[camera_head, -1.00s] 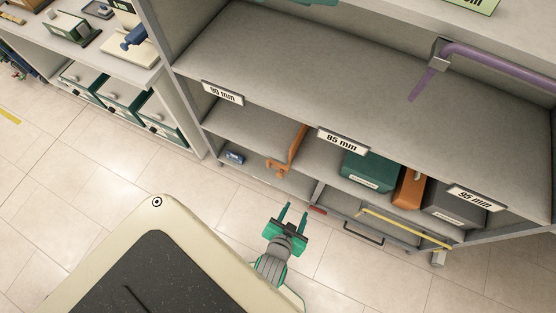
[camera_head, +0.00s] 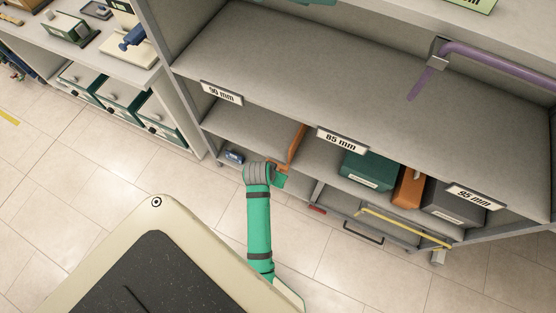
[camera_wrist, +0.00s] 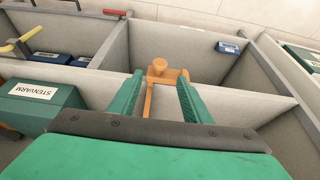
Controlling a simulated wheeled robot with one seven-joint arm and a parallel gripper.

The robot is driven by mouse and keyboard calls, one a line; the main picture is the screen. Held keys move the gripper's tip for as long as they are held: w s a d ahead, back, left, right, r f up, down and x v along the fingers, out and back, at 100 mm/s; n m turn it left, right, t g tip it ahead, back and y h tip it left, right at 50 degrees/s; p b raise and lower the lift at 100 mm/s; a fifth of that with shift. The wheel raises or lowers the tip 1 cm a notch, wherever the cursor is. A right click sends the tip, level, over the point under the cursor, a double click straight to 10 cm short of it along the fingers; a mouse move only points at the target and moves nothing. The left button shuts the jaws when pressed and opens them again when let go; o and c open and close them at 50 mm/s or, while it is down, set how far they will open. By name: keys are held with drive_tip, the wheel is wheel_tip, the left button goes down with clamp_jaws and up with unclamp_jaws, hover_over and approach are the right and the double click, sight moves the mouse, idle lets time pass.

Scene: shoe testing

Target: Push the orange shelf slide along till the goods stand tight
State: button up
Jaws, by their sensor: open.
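The orange shelf slide (camera_head: 297,146) stands upright in the lower shelf compartment, left of a green box (camera_head: 366,170). A gap separates the two. In the wrist view the slide's knobbed end (camera_wrist: 159,67) shows between the fingers of my gripper (camera_wrist: 160,82). The fingers are open, one on each side of it; I cannot tell whether either touches. In the head view my arm hides most of the gripper. An orange box (camera_head: 409,187) and a dark grey box (camera_head: 455,207) stand right of the green box, which also shows in the wrist view (camera_wrist: 40,105).
A small blue item (camera_head: 234,157) lies in the bottom compartment at left. A yellow bar (camera_head: 405,228) and a purple rail (camera_head: 490,61) are at the right. Size labels line the shelf edge above. Floor in front is clear.

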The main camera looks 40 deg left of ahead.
drive_tip(key=x, duration=0.9)
drive_tip(key=shift+w+f, duration=0.15)
drive_tip(key=shift+w, duration=0.05)
clamp_jaws()
